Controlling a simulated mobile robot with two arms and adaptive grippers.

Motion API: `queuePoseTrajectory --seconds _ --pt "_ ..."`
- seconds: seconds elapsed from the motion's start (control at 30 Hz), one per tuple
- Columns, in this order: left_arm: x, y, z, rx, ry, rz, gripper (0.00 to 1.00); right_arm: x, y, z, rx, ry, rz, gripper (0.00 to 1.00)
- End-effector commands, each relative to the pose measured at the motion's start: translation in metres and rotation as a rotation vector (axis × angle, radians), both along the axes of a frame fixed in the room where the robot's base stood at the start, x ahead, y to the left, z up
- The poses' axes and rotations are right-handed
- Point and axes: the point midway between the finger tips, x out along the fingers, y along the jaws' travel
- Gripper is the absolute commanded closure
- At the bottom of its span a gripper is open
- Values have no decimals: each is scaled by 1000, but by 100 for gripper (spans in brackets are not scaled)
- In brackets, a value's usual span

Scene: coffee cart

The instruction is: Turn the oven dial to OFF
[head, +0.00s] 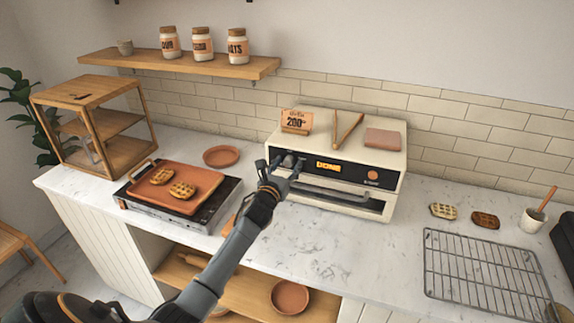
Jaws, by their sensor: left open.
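The cream oven (392,175) stands on the marble counter against the tiled wall. Its dark front panel has a lit orange display (328,165) that seems to read DONE and an orange round button (372,175). The oven dial is at the left part of the panel, mostly hidden by my left gripper (284,164). The left gripper is open, its fingers at the panel around the dial's place; I cannot tell whether they touch it. Which way the dial points cannot be seen. My right gripper is not in view.
A griddle (182,207) with waffles stands left of the oven, with a terracotta plate (221,156) behind. A sign (297,121), tongs (347,131) and a pinkish block (382,139) lie on the oven top. A wire rack (484,270) lies at right.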

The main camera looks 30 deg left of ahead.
Motion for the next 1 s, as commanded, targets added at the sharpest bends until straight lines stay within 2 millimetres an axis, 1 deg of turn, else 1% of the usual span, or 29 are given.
queuePoseTrajectory --seconds 0.23,0.27,0.3,0.37,0.4,0.5,0.77,1.0 --pt "0 0 0 -1 0 0 48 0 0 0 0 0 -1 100" --pt "0 0 0 -1 0 0 54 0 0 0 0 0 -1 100" --pt "0 0 0 -1 0 0 62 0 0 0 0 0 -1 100" --pt "0 0 0 -1 0 0 74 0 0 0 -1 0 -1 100" --pt "0 0 0 -1 0 0 83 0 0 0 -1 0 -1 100" --pt "0 0 0 -1 0 0 100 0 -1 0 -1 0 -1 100" --pt "0 0 0 -19 -5 0 100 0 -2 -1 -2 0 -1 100" --pt "0 0 -1 -122 -30 0 100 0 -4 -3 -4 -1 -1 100"
